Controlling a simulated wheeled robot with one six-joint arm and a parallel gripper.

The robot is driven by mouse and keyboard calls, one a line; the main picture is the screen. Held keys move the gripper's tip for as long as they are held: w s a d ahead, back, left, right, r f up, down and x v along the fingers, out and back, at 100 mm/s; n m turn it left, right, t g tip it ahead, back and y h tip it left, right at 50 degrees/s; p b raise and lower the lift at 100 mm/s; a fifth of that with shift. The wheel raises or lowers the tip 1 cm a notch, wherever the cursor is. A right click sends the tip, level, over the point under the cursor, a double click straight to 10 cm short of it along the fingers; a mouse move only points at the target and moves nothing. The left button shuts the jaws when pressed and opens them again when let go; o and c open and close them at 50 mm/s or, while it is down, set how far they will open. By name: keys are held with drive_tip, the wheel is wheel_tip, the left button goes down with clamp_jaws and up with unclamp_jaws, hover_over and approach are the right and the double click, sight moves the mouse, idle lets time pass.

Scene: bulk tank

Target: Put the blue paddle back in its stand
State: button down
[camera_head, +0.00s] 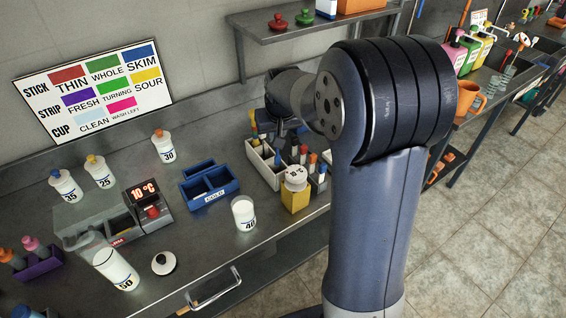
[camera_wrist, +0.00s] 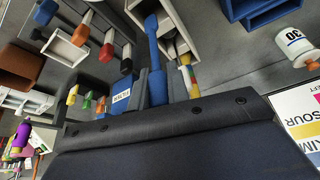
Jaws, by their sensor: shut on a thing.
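The blue paddle (camera_wrist: 152,40) is between the two grey fingers of my gripper (camera_wrist: 156,88) in the wrist view. The gripper is shut on it, and the paddle's blue shaft points toward the white compartmented box (camera_wrist: 178,45). Whether its end is inside a compartment or just above it I cannot tell. In the head view my gripper (camera_head: 284,132) is over the white compartmented box (camera_head: 263,166) at the back of the bench, and my arm hides part of it. Which compartment is the paddle's stand is not clear.
Small colour-handled sticks (camera_head: 303,154) stand close to the right of the white box. A yellow container (camera_head: 295,197) with a white top is in front. A blue tray (camera_head: 209,186) and a white beaker (camera_head: 245,215) stand left. A shelf (camera_head: 310,30) hangs above.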

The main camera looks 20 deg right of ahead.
sight(277, 152)
drive_tip(key=shift+f+p, duration=0.4)
drive_tip(key=shift+f, duration=3.2)
drive_tip(key=shift+f, duration=0.2)
drive_tip(key=c, duration=1.4)
unclamp_jaws()
drive_tip(key=shift+r, duration=0.1)
drive_tip(key=shift+o, duration=0.2)
drive_tip(key=shift+r, duration=0.3)
drive_tip(key=b+v, duration=0.1)
drive_tip(key=v, duration=1)
drive_tip(key=shift+s+r, duration=0.2)
drive_tip(key=shift+r, duration=0.15)
